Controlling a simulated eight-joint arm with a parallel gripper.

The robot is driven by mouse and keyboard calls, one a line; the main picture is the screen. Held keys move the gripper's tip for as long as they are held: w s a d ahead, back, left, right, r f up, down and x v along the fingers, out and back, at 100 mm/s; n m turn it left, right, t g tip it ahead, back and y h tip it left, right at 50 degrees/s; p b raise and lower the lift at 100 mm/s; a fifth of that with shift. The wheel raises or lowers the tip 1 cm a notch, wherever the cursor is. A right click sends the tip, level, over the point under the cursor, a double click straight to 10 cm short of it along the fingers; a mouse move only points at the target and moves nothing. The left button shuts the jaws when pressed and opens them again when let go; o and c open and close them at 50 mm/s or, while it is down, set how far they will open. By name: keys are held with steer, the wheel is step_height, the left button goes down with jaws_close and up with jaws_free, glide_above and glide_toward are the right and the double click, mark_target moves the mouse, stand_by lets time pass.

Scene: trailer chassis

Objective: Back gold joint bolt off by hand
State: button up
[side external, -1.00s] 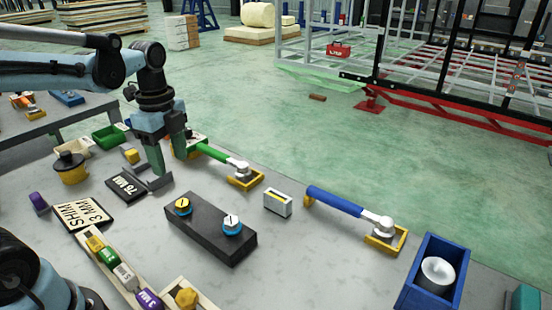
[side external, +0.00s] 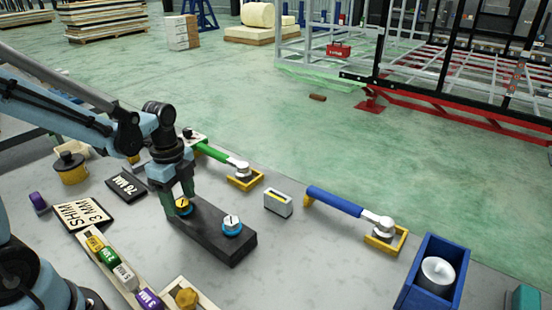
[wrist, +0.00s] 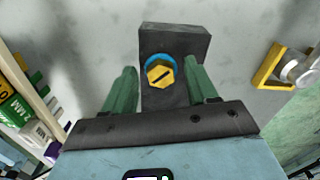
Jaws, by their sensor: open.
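The gold joint bolt (side external: 183,207) has a slotted hex head with a blue ring under it and sits at the left end of a dark block (side external: 217,238). In the wrist view the gold bolt (wrist: 160,75) shows between the two green fingers. My gripper (side external: 181,197) is open, pointing down over the bolt, with a finger on either side of it; the wrist view also shows my gripper (wrist: 163,82) with gaps beside the head. I cannot tell how far the fingertips reach down. A white-topped bolt (side external: 231,223) with a blue ring sits at the block's right end.
A wooden rack (side external: 203,302) with labelled pieces lies at the front. A green-handled wrench (side external: 212,152), a blue-handled wrench (side external: 335,200) and a small pale box (side external: 278,203) lie behind and right. A blue bin (side external: 452,252) is far right. Labelled plates (side external: 84,214) lie left.

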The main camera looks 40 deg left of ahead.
steer(key=c, duration=1.1)
steer(key=shift+o, duration=0.2)
steer(key=shift+n, duration=0.3)
